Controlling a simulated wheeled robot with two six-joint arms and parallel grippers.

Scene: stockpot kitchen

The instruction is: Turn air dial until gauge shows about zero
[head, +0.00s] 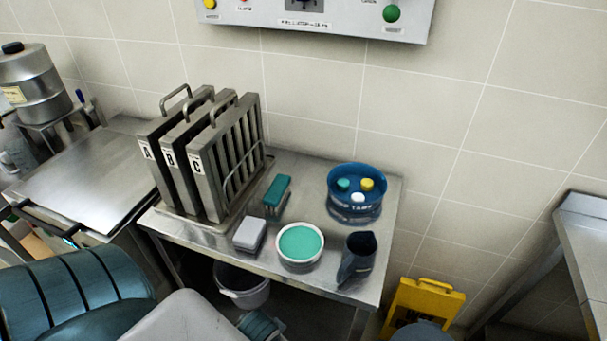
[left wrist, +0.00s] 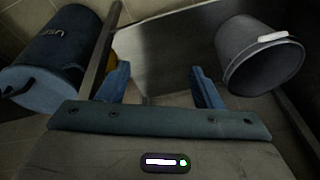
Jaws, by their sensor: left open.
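A light grey wall panel (head: 345,27) is cut off by the top edge of the head view. It shows a green round button or lamp (head: 391,13), a yellow one (head: 210,4) and a dark switch or dial (head: 305,4) in the middle. I cannot tell which part is the air dial, and no gauge can be made out. My left gripper (left wrist: 160,88) is open and empty in the left wrist view, its two blue fingers apart over the floor and well away from the panel. My right gripper is not in view.
A steel table (head: 210,238) below the panel holds filter racks (head: 228,160), a white tub (head: 300,262) with green contents and a blue tub (head: 356,207). A grey bucket (left wrist: 262,62) and a blue container (left wrist: 55,50) flank the gripper.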

